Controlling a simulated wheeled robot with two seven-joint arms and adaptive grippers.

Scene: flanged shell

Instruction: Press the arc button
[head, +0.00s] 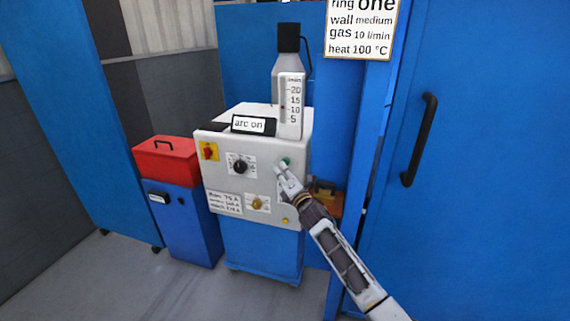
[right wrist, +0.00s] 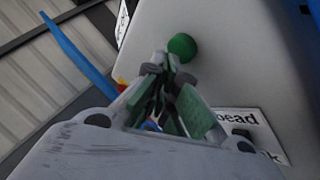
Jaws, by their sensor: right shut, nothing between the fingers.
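The welding machine's pale front panel (head: 225,165) stands ahead of me. A round green button (head: 286,160) is at its upper right; it also shows in the right wrist view (right wrist: 182,46). No label on this button is readable. A sign reading "arc on" (head: 254,125) stands on top of the machine. My right gripper (head: 281,170) is shut and empty, its fingertips just below and left of the green button in the head view. In the right wrist view the fingertips (right wrist: 166,62) are very close to it; I cannot tell whether they touch. My left gripper is not in view.
The panel also carries a red-and-yellow switch (head: 208,151), a black knob (head: 240,167) and yellow knobs. A flow gauge (head: 291,105) and bottle (head: 288,60) rise behind. A red toolbox (head: 167,159) sits left. A blue door (head: 480,180) is right.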

